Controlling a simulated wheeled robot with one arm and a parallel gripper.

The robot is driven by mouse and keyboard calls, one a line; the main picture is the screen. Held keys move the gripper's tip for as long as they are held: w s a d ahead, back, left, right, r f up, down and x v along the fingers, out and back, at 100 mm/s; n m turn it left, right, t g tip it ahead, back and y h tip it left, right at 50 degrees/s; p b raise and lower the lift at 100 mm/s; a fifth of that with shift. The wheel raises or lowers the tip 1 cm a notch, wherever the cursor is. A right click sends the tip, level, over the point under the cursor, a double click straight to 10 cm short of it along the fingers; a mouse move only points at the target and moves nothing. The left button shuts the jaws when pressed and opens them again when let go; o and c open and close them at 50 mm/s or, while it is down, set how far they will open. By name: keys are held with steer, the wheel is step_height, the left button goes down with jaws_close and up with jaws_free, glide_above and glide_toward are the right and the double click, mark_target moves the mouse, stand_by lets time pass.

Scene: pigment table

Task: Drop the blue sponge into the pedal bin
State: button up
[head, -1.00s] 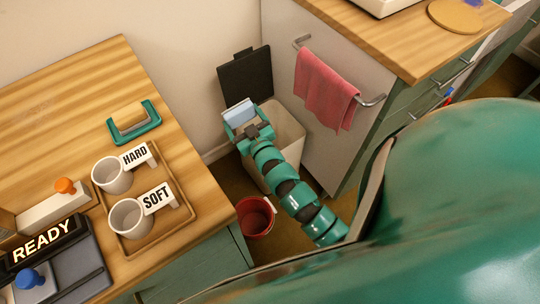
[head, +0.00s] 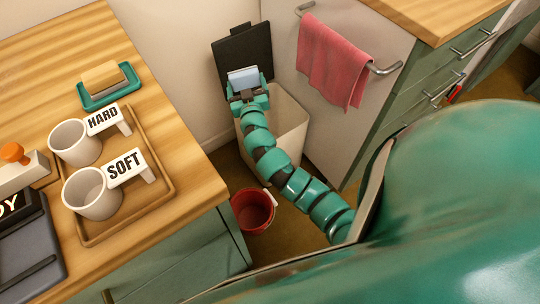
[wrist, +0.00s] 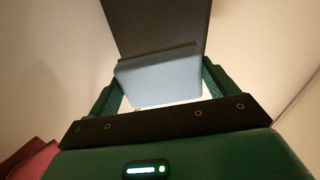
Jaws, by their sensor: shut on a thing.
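The blue sponge (head: 243,77) is a pale blue block held between the fingers of my gripper (head: 246,88). The wrist view shows the sponge (wrist: 158,78) with a green finger of my gripper (wrist: 160,85) on each side. The pedal bin (head: 292,122) is a cream box with its dark lid (head: 242,48) raised at the back. In the head view my gripper and the sponge appear over the bin's back left part, in front of the lid. My arm hides part of the bin's opening, and its inside bottom is not visible.
A red bucket (head: 252,209) stands on the floor in front of the bin. A pink towel (head: 332,62) hangs on a rail at right.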

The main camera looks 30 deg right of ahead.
steer(key=d+f+m+g+h+b, duration=0.2)
steer(key=d+f+h, duration=0.3)
steer(key=d+f, duration=0.4)
steer(key=shift+d+f+m+g+h+b, duration=0.3)
steer(key=shift+f+m+b, duration=0.5)
steer(key=shift+f, duration=1)
steer(key=shift+s+a, duration=0.1)
steer(key=o, duration=1.1)
steer(key=shift+c, duration=0.2)
steer(key=s+a+r+p, duration=0.2)
steer(key=s+a+r, duration=0.1)
steer(key=s+r, duration=0.3)
steer(key=s+a+r+p, duration=0.2)
steer(key=s+a+r, duration=0.1)
steer(key=s+r, duration=0.3)
steer(key=shift+s+r+p, duration=0.3)
steer(key=shift+s+r, duration=0.05)
steer(key=shift+r, duration=0.2)
